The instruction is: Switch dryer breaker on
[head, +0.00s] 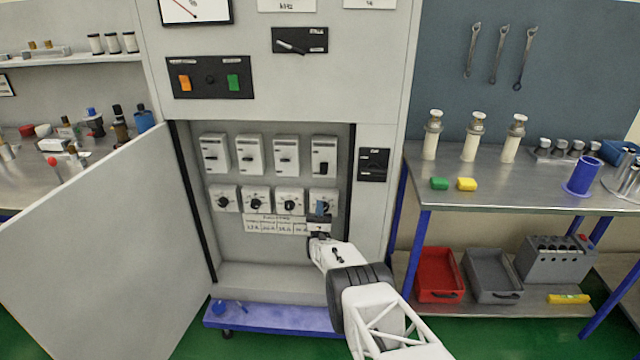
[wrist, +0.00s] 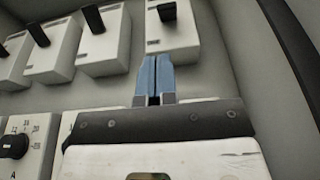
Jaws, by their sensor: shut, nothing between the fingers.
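A row of white breakers sits in the open cabinet, and their labels are too small to read, so I cannot tell which is the dryer's. The rightmost breaker (head: 324,147) has a dark lever that hangs lower than those of the others. In the wrist view that breaker (wrist: 172,38) stands just beyond my fingertips, its black lever (wrist: 167,11) at the top edge. My gripper (head: 320,207) is shut and empty, below this breaker and in front of the rightmost dial. Its blue fingers (wrist: 155,76) point up at the breaker's lower part; I cannot tell whether they touch.
Round dials (head: 256,200) sit below the breakers, with a label strip (head: 268,224) under them. The open cabinet door (head: 105,245) stands at the left. A black switch panel (head: 373,165) is on the right frame. A workbench (head: 520,190) stands further right.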

